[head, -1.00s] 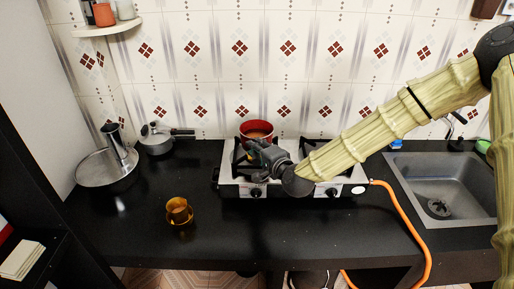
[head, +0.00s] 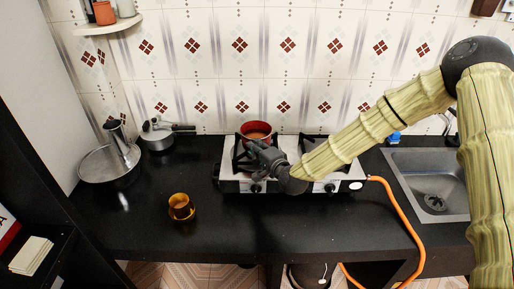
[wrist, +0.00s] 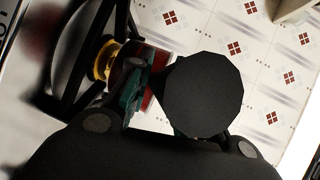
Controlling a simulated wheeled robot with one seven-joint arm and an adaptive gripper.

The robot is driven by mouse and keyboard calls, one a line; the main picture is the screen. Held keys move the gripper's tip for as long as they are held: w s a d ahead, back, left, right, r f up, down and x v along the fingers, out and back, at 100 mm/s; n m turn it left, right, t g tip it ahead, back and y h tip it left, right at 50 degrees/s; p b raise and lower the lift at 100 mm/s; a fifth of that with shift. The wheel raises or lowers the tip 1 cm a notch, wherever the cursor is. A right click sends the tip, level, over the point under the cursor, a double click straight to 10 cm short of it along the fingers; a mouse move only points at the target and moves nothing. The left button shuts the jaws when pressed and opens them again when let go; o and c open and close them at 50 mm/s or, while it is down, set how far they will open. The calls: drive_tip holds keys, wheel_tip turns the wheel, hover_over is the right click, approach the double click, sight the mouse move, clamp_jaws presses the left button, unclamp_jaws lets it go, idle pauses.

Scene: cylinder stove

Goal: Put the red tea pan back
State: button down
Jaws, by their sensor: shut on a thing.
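The red tea pan (head: 245,128), with orange-brown inside, stands on the left burner of the two-burner stove (head: 232,184). My gripper (head: 262,150) reaches it from the front right and is shut at the pan's near side, seemingly on its handle. In the wrist view a strip of the red pan (wrist: 152,56) shows beyond my gripper (wrist: 150,98). A large black round shape there hides much of the grasp, so the exact hold is unclear. The pan looks upright; whether it touches the burner grate cannot be told.
A lidded pot (head: 158,140) and a wide pan (head: 96,168) stand at the back left. A sink (head: 425,172) and orange hose (head: 400,210) are at the right. The front middle counter is clear.

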drive_tip(key=c, duration=1.3)
unclamp_jaws()
drive_tip(key=shift+f, duration=0.1)
drive_tip(key=shift+r, duration=0.2)
drive_tip(key=shift+s+d+f, duration=0.1)
drive_tip(key=shift+s+d, duration=0.1)
drive_tip(key=shift+s, duration=0.05)
drive_tip(key=b+v, duration=0.4)
drive_tip(key=v, duration=0.7)
drive_tip(key=shift+s+d, duration=0.1)
drive_tip(key=shift+s, duration=0.1)
